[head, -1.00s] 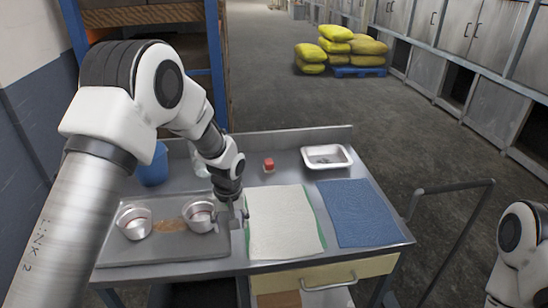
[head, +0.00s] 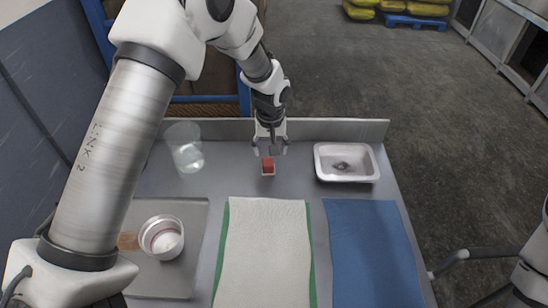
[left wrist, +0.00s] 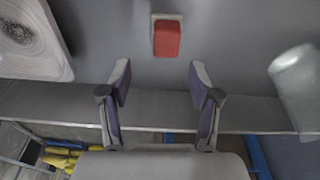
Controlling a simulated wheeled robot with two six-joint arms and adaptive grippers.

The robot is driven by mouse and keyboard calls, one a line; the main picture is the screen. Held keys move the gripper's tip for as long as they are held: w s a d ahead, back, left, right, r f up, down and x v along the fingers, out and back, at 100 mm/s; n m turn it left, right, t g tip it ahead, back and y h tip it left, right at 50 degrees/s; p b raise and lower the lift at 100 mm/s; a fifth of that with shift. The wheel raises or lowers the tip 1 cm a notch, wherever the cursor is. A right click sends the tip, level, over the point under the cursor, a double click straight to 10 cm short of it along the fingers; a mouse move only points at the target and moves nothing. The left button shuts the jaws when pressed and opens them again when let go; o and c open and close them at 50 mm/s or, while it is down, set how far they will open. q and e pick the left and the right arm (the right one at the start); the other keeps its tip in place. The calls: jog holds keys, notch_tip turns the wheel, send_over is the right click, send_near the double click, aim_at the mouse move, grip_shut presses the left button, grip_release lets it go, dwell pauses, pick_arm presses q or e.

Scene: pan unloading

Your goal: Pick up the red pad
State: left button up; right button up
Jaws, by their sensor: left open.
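The red pad (head: 268,164) is a small red block on a pale square base. It sits on the back part of the grey metal table (head: 300,185). In the left wrist view the red pad (left wrist: 167,39) lies beyond the fingertips, roughly in line with the gap between them. My left gripper (head: 270,150) is open and empty, above and just behind the pad. The gripper also shows in the left wrist view (left wrist: 158,75), its two fingers spread apart and not touching the pad. My right gripper is out of view; only part of my right arm shows at the right edge.
A white tray (head: 322,172) stands right of the pad, and a clear glass (head: 184,150) stands to its left. A white towel (head: 265,250) and a blue mat (head: 375,255) lie in front. A metal pan (head: 162,238) sits on a grey tray (head: 185,275). A raised ledge (head: 340,130) runs along the back.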

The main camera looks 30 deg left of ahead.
aim_at(268, 163)
pick_arm(q)
jog(key=shift+s+a+f+p, duration=0.15)
jog(key=shift+s+f+p, duration=0.55)
jog(key=shift+s, duration=0.15)
jog(key=f, duration=0.1)
jog(key=w+f, duration=0.1)
jog(key=f, duration=0.1)
jog(key=f+p, duration=0.1)
jog(key=shift+w+a+f, duration=0.15)
jog(key=shift+w+f, duration=0.1)
jog(key=shift+f, duration=0.1)
jog(key=shift+s+r, duration=0.1)
jog(key=shift+s, duration=0.05)
jog(key=shift+s+r, duration=0.1)
jog(key=shift+s, duration=0.05)
jog(key=c, duration=1.1)
grip_shut()
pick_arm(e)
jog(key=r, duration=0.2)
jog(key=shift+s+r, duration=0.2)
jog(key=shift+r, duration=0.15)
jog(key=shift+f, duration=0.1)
